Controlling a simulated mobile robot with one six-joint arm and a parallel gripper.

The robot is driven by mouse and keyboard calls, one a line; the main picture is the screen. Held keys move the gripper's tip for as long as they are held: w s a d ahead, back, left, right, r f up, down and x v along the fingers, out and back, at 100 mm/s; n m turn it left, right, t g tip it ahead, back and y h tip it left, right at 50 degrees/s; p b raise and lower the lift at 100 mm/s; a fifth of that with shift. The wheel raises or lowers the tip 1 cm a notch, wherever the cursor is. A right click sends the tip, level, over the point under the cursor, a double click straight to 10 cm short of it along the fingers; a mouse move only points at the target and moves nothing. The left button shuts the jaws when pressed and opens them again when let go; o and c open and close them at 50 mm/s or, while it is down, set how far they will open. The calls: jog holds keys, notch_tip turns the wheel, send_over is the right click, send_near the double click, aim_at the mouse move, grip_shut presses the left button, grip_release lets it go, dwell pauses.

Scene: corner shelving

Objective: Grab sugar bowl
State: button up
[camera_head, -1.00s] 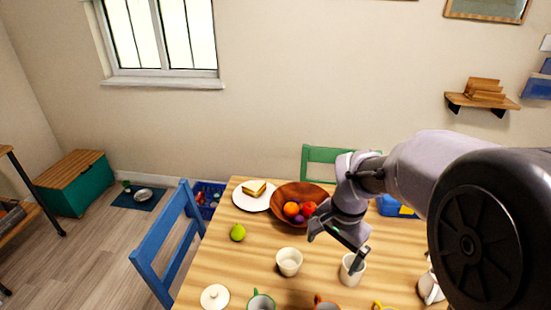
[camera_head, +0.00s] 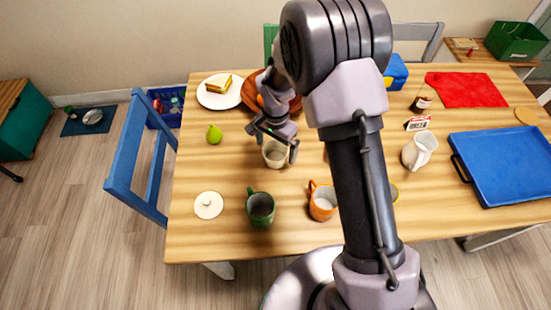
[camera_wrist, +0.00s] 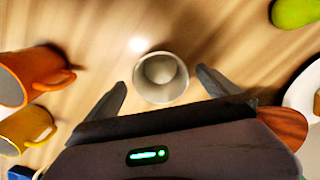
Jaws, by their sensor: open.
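The sugar bowl, a small white handleless bowl (camera_head: 276,160), stands upright on the wooden table left of my arm. Its open top and round inside show in the wrist view (camera_wrist: 160,77). My gripper (camera_head: 273,139) is open and points down at the bowl, with its fingers on opposite sides of it. In the wrist view the bowl appears between the two fingertips (camera_wrist: 162,80), with a gap to each. I cannot tell whether the fingertips are below its rim. A round white lid with a knob (camera_head: 208,205) lies on the table at front left.
A green mug (camera_head: 260,208) and an orange mug (camera_head: 322,202) stand in front of the bowl. A pear (camera_head: 214,134) and a sandwich plate (camera_head: 210,101) are left. A wooden fruit bowl (camera_head: 252,92) is behind. A white jug (camera_head: 419,151) and blue tray (camera_head: 498,170) are right.

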aim_at(275, 159)
notch_tip(275, 159, down, 4)
jog(key=shift+r+b, duration=0.25)
jog(key=shift+b, duration=0.25)
jog(key=shift+r, duration=0.15)
jog(key=c, duration=1.7)
